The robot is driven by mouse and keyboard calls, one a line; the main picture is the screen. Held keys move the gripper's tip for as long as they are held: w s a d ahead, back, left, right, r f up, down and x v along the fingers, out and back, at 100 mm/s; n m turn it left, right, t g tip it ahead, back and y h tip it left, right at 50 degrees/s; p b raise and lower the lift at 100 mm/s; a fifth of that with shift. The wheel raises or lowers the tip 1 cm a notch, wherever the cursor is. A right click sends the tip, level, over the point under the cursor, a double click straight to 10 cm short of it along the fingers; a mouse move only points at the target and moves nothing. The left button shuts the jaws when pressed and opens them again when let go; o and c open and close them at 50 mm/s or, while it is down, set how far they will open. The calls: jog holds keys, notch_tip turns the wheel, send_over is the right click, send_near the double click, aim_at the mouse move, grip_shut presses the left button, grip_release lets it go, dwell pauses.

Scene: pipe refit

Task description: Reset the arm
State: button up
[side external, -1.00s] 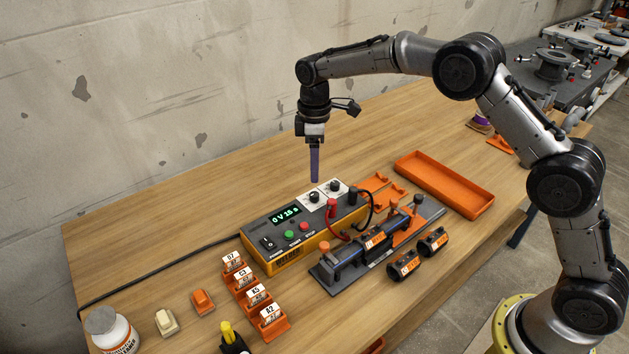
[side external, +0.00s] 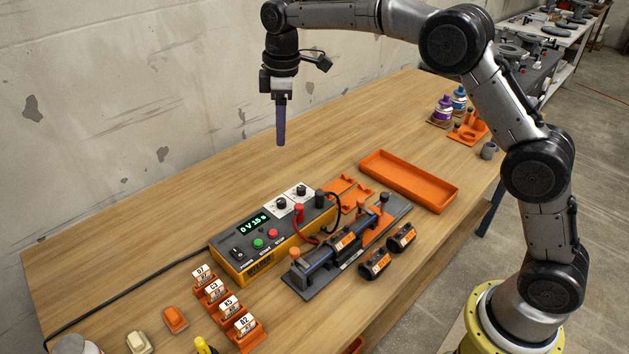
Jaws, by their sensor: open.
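My gripper (side external: 281,132) hangs pointing down in the air above and behind the orange welder box (side external: 272,236). Its purple fingers show edge-on, so the gap between them is hidden; it is open and nothing shows in it. The box has a lit green display, buttons and two dials. A dark clamp fixture (side external: 320,285) stands in front of it, with a blue pipe (side external: 318,258) and a black labelled coupling (side external: 342,243) in it. Red and black leads run from the box to the fixture.
Two black couplings (side external: 375,265) lie right of the fixture. An empty orange tray (side external: 408,178) is behind it. Labelled orange holders (side external: 229,308) stand front left. Purple and blue bottles (side external: 444,108) and an orange rack stand at the back right.

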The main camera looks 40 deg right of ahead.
jog(key=s+d+r+t, duration=0.2)
jog(key=s+d+r, duration=0.1)
jog(key=s+r, duration=0.65)
jog(key=s+d+r+m+t, duration=0.1)
jog(key=s+r+m, duration=0.15)
jog(key=s, duration=0.35)
jog(key=s+d+r+m, duration=0.1)
jog(key=s+r, duration=0.2)
jog(key=s, duration=0.3)
jog(key=s+d+f+m+t, duration=0.1)
jog(key=s+f+m, duration=0.5)
jog(key=s+f, duration=0.6)
jog(key=s, duration=0.4)
jog(key=shift+d+f+m, duration=0.2)
jog(key=shift+f+m, duration=0.15)
jog(key=shift+f, duration=0.05)
